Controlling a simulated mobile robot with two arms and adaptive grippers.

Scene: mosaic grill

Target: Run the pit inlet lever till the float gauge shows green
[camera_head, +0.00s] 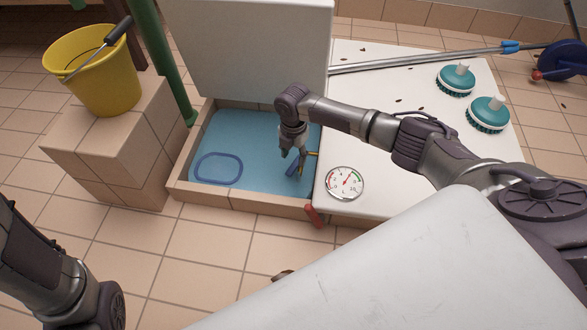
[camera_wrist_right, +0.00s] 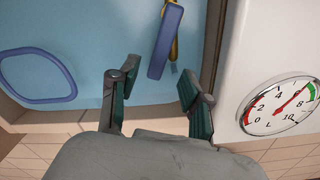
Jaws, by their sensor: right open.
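The inlet lever, which I take to be the blue handle (camera_wrist_right: 165,42) on a brass fitting, is at the pit's right side; it also shows in the head view (camera_head: 292,167). My right gripper (camera_wrist_right: 155,82) is open and empty, its fingers pointing towards the lever but apart from it in the wrist view. The float gauge (camera_head: 345,183) is a round white dial on the white top; in the wrist view (camera_wrist_right: 281,106) its red needle points between 6 and 8, near the start of the green arc. Of my left arm only a link shows at lower left; its gripper is out of view.
The pit (camera_head: 240,140) has a light-blue interior, a blue ring outline (camera_head: 219,168) and a tiled rim. A red handle (camera_head: 314,216) sits at the white top's front corner. A yellow bucket (camera_head: 95,72) stands on a tiled block. Two teal brushes (camera_head: 488,114) lie right.

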